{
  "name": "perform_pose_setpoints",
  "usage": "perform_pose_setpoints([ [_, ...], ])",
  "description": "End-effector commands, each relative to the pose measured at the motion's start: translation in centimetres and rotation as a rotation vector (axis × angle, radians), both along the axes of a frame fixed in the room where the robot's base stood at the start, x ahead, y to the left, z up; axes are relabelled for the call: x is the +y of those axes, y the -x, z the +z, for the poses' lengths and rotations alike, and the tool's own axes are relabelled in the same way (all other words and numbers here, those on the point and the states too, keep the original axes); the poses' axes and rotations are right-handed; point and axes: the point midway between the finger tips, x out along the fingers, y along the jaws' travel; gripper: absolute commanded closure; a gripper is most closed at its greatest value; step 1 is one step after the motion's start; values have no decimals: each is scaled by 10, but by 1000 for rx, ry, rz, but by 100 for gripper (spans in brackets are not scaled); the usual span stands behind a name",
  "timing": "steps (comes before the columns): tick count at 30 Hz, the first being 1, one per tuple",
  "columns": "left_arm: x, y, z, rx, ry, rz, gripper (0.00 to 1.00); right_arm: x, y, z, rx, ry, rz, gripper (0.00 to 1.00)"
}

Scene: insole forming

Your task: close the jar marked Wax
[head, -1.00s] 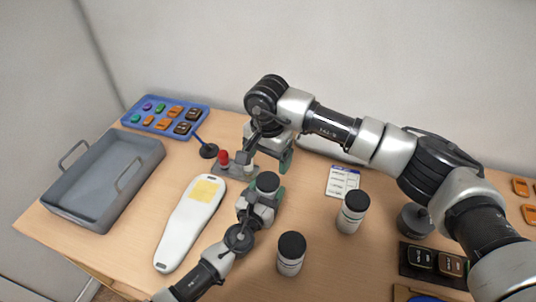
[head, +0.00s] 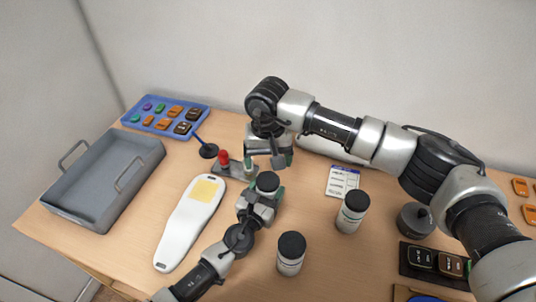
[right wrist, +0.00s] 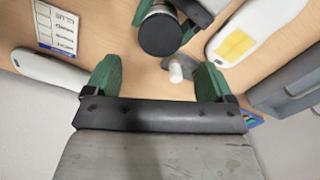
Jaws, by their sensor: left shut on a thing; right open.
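A white jar with a dark top (head: 268,182) stands in my left gripper (head: 264,204), which is shut around its sides. The dark top also shows in the right wrist view (right wrist: 160,34), between my left gripper's green fingers. My right gripper (head: 270,160) is open and empty, just behind and above this jar; its spread green fingers also show in the right wrist view (right wrist: 157,82). Two similar dark-topped white jars stand on the table, one in front (head: 290,254) and one at the right (head: 352,212). I cannot read the jar labels, so I cannot tell which is Wax.
A white insole-shaped board with a yellow patch (head: 188,226) lies left of my left gripper. A grey block with red and white knobs (head: 224,168) is behind it. A grey tray (head: 90,212), a blue tray (head: 137,117), a printed card (head: 341,180) and a dark round pot (head: 415,220) surround the space.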

Motion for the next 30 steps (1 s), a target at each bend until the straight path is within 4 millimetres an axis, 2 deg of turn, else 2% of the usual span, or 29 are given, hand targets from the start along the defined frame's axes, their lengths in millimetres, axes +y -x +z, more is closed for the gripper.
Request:
perform_pose_setpoints([
  [6, 0, 0, 0, -1, 0, 1, 100, 0, 1, -35, 5, 0, -1, 16],
  [12, 0, 0, 0, 0, 0, 1, 100, 0, 1, -61, 3, 0, -1, 16],
  [18, 0, 0, 0, 0, 0, 1, 100, 0, 1, -71, 2, 0, 0, 16],
  [25, 0, 0, 0, 0, 0, 0, 100, 0, 0, -71, 1, 0, 0, 16],
  [26, 0, 0, 0, 0, 0, 0, 100, 0, 0, -71, 1, 0, 0, 18],
  [30, 0, 0, 0, 0, 0, 0, 100, 0, 0, -71, 1, 0, 0, 39],
])
